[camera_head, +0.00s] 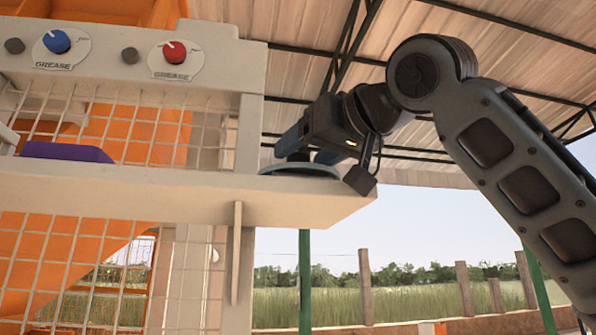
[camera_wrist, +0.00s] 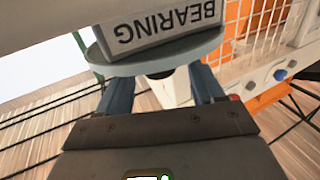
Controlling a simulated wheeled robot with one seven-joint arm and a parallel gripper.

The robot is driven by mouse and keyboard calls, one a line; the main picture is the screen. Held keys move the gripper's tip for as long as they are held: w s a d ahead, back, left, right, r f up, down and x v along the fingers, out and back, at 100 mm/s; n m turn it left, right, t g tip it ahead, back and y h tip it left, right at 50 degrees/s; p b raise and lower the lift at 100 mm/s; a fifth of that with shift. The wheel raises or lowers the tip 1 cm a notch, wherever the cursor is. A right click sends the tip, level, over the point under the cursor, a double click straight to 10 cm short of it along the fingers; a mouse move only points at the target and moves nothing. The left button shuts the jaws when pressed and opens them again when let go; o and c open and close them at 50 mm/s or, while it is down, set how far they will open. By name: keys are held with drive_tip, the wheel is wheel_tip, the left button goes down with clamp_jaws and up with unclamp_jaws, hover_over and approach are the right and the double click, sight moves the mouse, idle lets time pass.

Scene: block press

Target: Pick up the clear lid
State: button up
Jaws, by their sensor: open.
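The clear lid (camera_head: 300,170) is a pale, round disc lying flat near the right end of the beige shelf (camera_head: 180,195). In the wrist view the pale blue-green lid (camera_wrist: 130,67) shows a dark knob (camera_wrist: 160,75) at its near side. My gripper (camera_head: 291,150) is just above the lid in the head view. In the wrist view its two blue fingers (camera_wrist: 161,85) are apart, one on each side of the knob, with nothing clearly held. The fingertips are partly hidden by the lid, so contact cannot be told.
A purple block (camera_head: 65,152) sits farther left on the shelf. Wire mesh (camera_head: 160,135) and a panel with blue (camera_head: 56,41) and red (camera_head: 175,51) dials stand behind. A "BEARING" label (camera_wrist: 165,20) shows beyond the lid. Open air lies right of the shelf end.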

drive_tip(key=shift+w+a, duration=0.1)
drive_tip(key=c, duration=1.2)
